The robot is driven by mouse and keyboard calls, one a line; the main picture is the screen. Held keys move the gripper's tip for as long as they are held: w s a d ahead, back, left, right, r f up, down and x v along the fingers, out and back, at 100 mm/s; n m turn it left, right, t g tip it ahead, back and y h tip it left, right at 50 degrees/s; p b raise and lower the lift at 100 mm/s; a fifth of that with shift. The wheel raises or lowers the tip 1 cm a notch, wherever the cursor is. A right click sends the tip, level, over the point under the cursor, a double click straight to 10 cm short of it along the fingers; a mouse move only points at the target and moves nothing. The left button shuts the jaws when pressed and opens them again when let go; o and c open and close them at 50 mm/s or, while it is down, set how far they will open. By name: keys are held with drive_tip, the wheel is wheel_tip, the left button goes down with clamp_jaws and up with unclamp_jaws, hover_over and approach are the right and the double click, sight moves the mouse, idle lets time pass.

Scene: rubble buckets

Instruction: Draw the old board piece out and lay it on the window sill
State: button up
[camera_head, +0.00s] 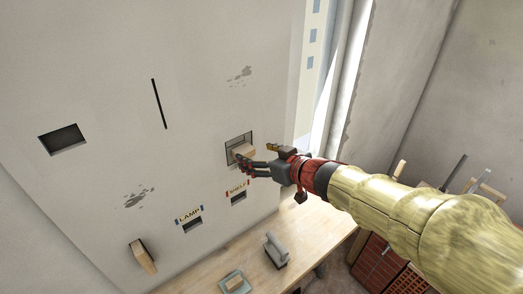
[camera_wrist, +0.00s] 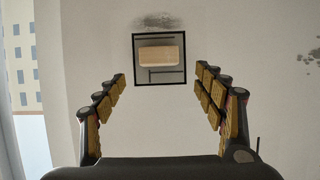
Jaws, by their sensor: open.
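A pale wooden board piece (camera_head: 244,149) sits in a square dark-edged opening in the wall, just left of the window. In the wrist view the board piece (camera_wrist: 161,50) shows its flat end in the upper part of the opening (camera_wrist: 139,77), with thin dark bars below it. My gripper (camera_head: 243,164) is in front of this opening, its fingers pointing at the wall. In the wrist view my gripper (camera_wrist: 161,74) is spread wide, with nothing between the fingers. The board lies ahead of the fingertips, apart from them. The window sill is not clearly visible.
Slots labelled LAMP (camera_head: 192,226) and SHELF (camera_head: 238,197) are below. Another wooden piece (camera_head: 143,257) juts from the wall at lower left. A wooden bench (camera_head: 316,235) below carries a grey tool (camera_head: 275,251) and a small tray (camera_head: 234,284). A red crate (camera_head: 376,262) stands right.

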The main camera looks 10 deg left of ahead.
sight(246, 151)
drive_tip(key=x, duration=0.6)
drive_tip(key=shift+w+a+f, duration=0.2)
drive_tip(key=shift+w+f, duration=0.05)
drive_tip(key=shift+c, duration=0.6)
drive_tip(key=c, duration=1.1)
drive_tip(key=shift+r, duration=0.1)
drive_tip(key=shift+c, duration=0.9)
drive_tip(key=shift+s+d, duration=0.15)
drive_tip(key=shift+d, duration=0.05)
drive_tip(key=shift+s+d, duration=0.45)
drive_tip(key=shift+d, duration=0.1)
drive_tip(key=shift+s+d, duration=0.1)
drive_tip(key=shift+s+d+p, duration=0.2)
drive_tip(key=shift+d+p, duration=0.05)
drive_tip(key=shift+p, duration=0.1)
